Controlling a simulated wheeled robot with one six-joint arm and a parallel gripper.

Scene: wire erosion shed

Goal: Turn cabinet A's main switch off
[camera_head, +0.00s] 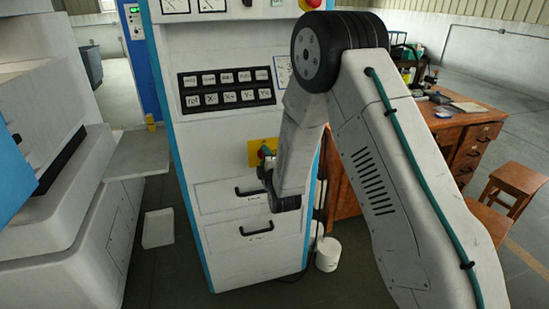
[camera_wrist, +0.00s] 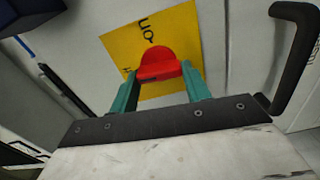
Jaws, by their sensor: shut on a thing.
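The main switch is a red rotary knob (camera_wrist: 158,64) on a yellow plate (camera_wrist: 120,48) in the wrist view. The plate carries black lettering, partly cut by the knob. My gripper (camera_wrist: 158,80) has its two green fingers on either side of the knob and is shut on it. In the head view the yellow plate (camera_head: 254,154) is on the front of the white cabinet (camera_head: 215,135), below the black button panel. There, my gripper (camera_head: 264,162) is at the plate and the arm hides part of the switch. I cannot read a cabinet letter.
Two drawers with black handles (camera_head: 249,192) sit just below the switch; one black handle (camera_wrist: 292,55) is close at right in the wrist view. A wooden desk (camera_head: 470,142) and a stool (camera_head: 515,180) stand at right. A white bucket (camera_head: 328,254) is on the floor.

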